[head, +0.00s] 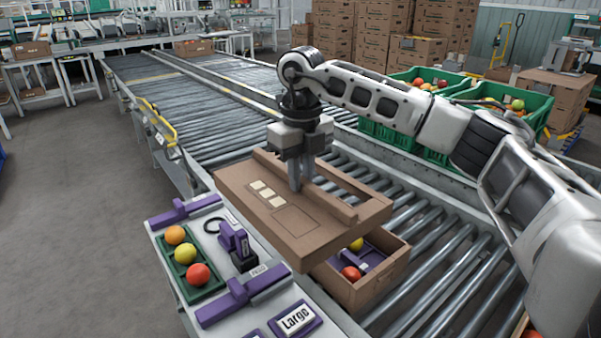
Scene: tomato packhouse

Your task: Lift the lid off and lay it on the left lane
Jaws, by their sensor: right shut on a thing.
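A brown cardboard lid (322,240) with a raised cardboard bar and pale labels is in the middle of the head view. My right gripper (302,184) comes down from above and is shut on the lid's bar. The lid is raised and shifted left of the open cardboard box (382,289), and hides part of it. In the box a red tomato, a yellow tomato and a purple insert show. The left lane (190,105) of rollers runs away toward the back left; the lid covers its near part. My left gripper is not in view.
A side bench (216,213) at the lower left holds a green tray (203,288) with three tomatoes, a purple tool (236,240) and a "Largo" sign (296,318). Green crates (505,92) of tomatoes stand at the right. The far rollers are mostly clear.

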